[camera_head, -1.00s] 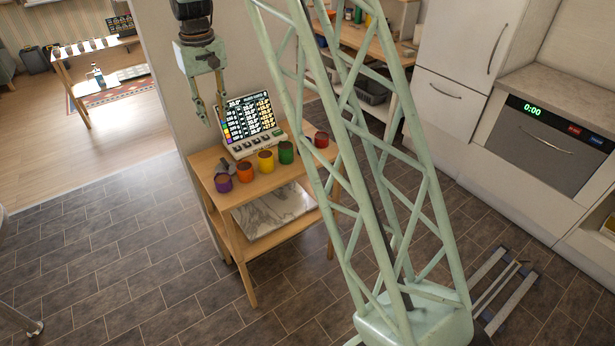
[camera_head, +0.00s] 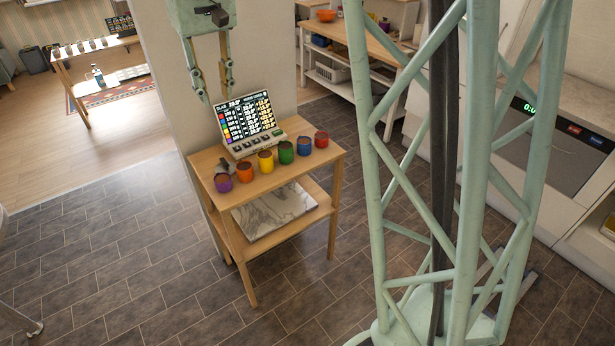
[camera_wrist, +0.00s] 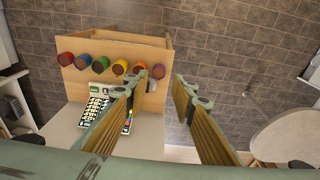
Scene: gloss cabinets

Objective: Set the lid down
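I cannot make out a lid for certain in either view. Several coloured cups stand in a row on a small wooden table (camera_head: 262,186): purple (camera_head: 223,182), orange (camera_head: 245,172), yellow (camera_head: 265,161), green (camera_head: 286,152), blue (camera_head: 304,145) and red (camera_head: 321,139). Their tops look brownish, and I cannot tell whether these are lids or contents. My gripper (camera_head: 216,97) hangs above and behind the display unit (camera_head: 248,124), apart from it. In the wrist view my gripper (camera_wrist: 162,83) has its fingers spread with nothing between them.
A small grey object (camera_head: 226,163) lies behind the purple cup. A marble slab (camera_head: 270,212) lies on the lower shelf. A wall stands close behind the table. Wooden shelving (camera_head: 352,45) is at the back, with white cabinets at right. The tiled floor in front is clear.

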